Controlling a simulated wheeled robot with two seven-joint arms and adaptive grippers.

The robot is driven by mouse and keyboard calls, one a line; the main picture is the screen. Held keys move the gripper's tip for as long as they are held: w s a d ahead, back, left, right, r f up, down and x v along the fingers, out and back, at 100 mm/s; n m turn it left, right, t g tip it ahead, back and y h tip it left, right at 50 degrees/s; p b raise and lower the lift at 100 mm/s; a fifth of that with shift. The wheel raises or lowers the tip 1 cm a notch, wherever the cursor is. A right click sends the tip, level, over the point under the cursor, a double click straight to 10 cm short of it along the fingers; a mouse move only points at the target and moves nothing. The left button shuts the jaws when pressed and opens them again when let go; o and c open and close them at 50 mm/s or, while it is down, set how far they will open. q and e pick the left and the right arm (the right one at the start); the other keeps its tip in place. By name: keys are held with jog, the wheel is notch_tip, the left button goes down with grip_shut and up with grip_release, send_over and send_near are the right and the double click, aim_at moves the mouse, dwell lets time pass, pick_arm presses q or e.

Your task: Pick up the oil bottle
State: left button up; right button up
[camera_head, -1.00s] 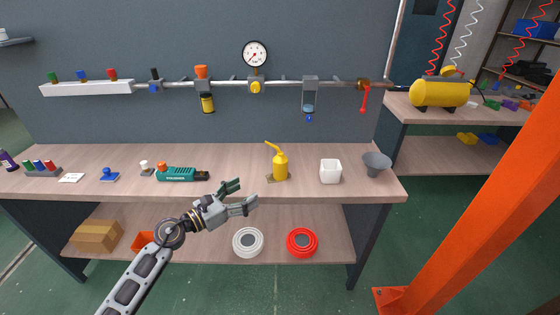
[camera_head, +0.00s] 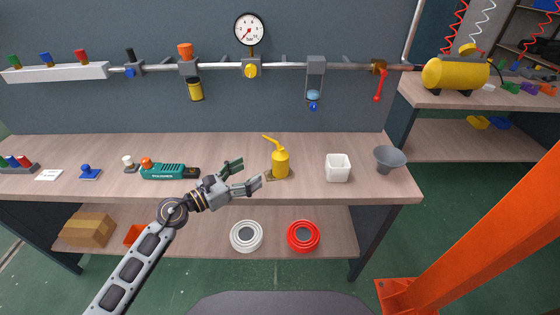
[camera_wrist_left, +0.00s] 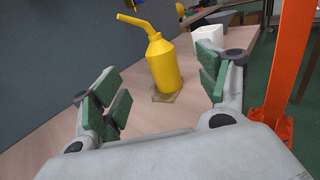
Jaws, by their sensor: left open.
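The oil bottle (camera_head: 281,164) is yellow with a bent spout and stands upright on a small brownish pad on the workbench (camera_head: 230,190). My left gripper (camera_head: 250,174) is open and empty, just left of the bottle, with its fingers pointing towards it. In the left wrist view the bottle (camera_wrist_left: 163,65) stands ahead between the two green-padded fingers (camera_wrist_left: 160,95), apart from both. The pad (camera_wrist_left: 166,97) shows under its base. My right gripper is not in view.
A white square cup (camera_head: 338,168) and a grey funnel (camera_head: 388,160) stand right of the bottle. A green tool (camera_head: 165,171) lies to the left. A pipe with fittings runs along the wall above. An orange post (camera_head: 480,240) rises at the right.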

aim_at(276, 155)
pick_arm(q)
jog(key=shift+s, duration=0.15)
jog(key=shift+p+x, duration=0.5)
jog(key=shift+x, duration=3.65)
jog(key=shift+d, duration=0.1)
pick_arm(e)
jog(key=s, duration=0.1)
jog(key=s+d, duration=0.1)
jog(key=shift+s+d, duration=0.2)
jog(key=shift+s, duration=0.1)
pick_arm(q)
jog(key=shift+w+d, duration=0.1)
jog(key=shift+w, duration=0.15)
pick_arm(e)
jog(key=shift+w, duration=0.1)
